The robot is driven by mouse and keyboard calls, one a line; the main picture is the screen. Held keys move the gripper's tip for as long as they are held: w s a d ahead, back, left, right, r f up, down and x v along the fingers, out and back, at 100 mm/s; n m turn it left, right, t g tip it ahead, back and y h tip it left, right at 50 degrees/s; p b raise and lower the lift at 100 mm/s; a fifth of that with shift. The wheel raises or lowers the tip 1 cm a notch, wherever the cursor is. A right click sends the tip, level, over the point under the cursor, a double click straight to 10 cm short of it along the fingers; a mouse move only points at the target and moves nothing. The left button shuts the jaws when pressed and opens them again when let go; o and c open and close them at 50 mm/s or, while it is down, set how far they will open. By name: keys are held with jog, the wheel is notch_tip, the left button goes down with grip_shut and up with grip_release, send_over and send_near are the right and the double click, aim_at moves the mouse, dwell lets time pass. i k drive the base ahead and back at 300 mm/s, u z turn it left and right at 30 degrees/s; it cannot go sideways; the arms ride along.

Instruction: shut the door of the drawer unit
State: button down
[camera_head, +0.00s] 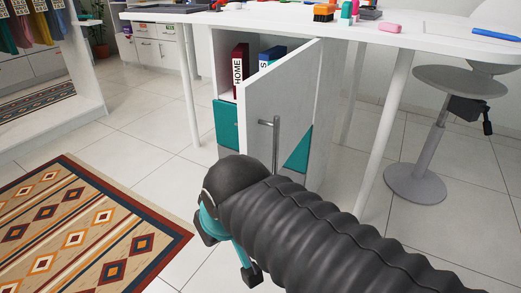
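The drawer unit (228,128) stands under the white desk, with teal and grey fronts at its lower part. Its white door (285,95) stands open, swung outward toward me, and has a vertical metal handle (275,145). My gripper (230,260) is in front of and below the door, pointing down and left. Its black fingertips look spread apart with nothing visible between them. My arm hides the lower edge of the door.
The white desk (210,17) carries several small items. Its legs (380,135) flank the unit. A grey swivel chair (445,82) stands at right. A patterned rug (95,225) lies at left, near an open wardrobe (85,60). Tiled floor is clear between rug and unit.

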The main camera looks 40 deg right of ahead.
aim_at(275, 105)
jog(key=k, duration=0.9)
jog(key=z, duration=0.95)
